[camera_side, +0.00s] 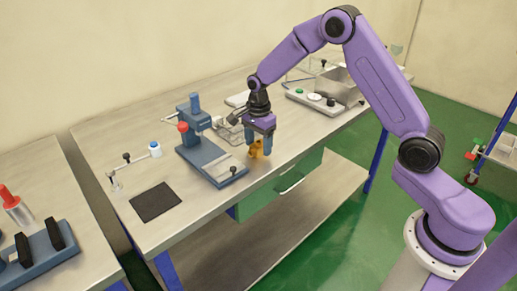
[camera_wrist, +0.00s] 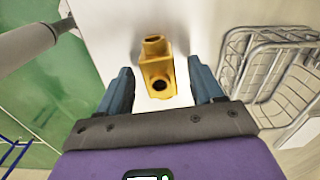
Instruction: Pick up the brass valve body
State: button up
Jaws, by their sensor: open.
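The brass valve body (camera_side: 256,150) is a small golden-yellow block with round openings. It sits on the metal table near its front edge, right of the blue press. In the wrist view the valve body (camera_wrist: 157,70) stands between and slightly beyond the two blue fingers. My gripper (camera_side: 262,138) is directly above and close to it in the side view. In the wrist view my gripper (camera_wrist: 162,88) has its fingers spread, with a gap on each side of the valve body. Whether the fingertips are down at its height is hard to tell.
A blue press with a red knob (camera_side: 205,150) stands left of my gripper. A wire basket (camera_wrist: 275,70) is close on the right in the wrist view. A black mat (camera_side: 155,202) lies at the front left. A grey fixture with buttons (camera_side: 325,98) is at the back right.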

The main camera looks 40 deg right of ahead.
jog(key=shift+c, duration=0.3)
grip_shut()
jog(key=shift+r, duration=0.15)
